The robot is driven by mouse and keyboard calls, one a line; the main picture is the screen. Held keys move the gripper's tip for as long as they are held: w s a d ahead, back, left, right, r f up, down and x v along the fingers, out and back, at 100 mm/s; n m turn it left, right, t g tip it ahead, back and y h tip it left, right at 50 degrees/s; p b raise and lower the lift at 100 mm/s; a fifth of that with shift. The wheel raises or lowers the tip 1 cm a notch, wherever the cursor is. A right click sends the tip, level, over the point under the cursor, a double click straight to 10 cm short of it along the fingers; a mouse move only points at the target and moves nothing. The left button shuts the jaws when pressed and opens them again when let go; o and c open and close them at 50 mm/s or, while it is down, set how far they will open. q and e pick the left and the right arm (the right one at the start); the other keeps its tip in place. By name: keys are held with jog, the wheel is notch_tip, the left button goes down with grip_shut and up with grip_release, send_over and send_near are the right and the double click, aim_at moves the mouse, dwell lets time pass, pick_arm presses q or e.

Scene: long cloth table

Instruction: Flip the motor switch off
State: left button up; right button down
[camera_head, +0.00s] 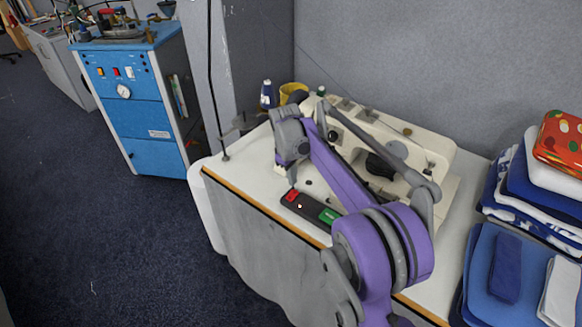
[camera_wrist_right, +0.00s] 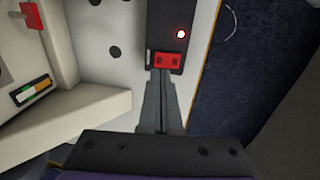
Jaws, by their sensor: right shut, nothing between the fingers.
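The motor switch (camera_head: 310,207) is a dark box on the white sewing table, near its front edge. It has a red button (camera_head: 292,196) at its left end and a green button (camera_head: 328,215) at its right end. My right gripper (camera_head: 290,180) is shut and empty, close above the red end. In the right wrist view the shut fingertips (camera_wrist_right: 162,74) are at the edge of the red button (camera_wrist_right: 167,60); I cannot tell whether they touch. My left gripper is not in view.
A cream sewing machine (camera_head: 385,150) stands behind the switch, close to my right arm. Folded blue and white cloths (camera_head: 510,270) are stacked at the right. A blue cabinet (camera_head: 130,100) stands at the left, with open carpet in front.

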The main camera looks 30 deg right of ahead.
aim_at(291, 197)
jog(key=shift+w+d+f, duration=0.1)
jog(key=shift+d+f, duration=0.05)
jog(key=shift+f, duration=0.95)
jog(key=shift+d+f, duration=0.1)
jog(key=shift+f, duration=1)
jog(key=shift+d+f, duration=0.15)
jog(key=shift+f, duration=0.25)
jog(key=shift+r, duration=0.15)
jog(key=shift+a, duration=0.2)
jog(key=shift+s+a, duration=0.25)
jog(key=shift+a, duration=0.25)
jog(key=shift+s+a, duration=0.1)
jog(key=shift+a, duration=0.15)
jog(key=shift+r, duration=0.15)
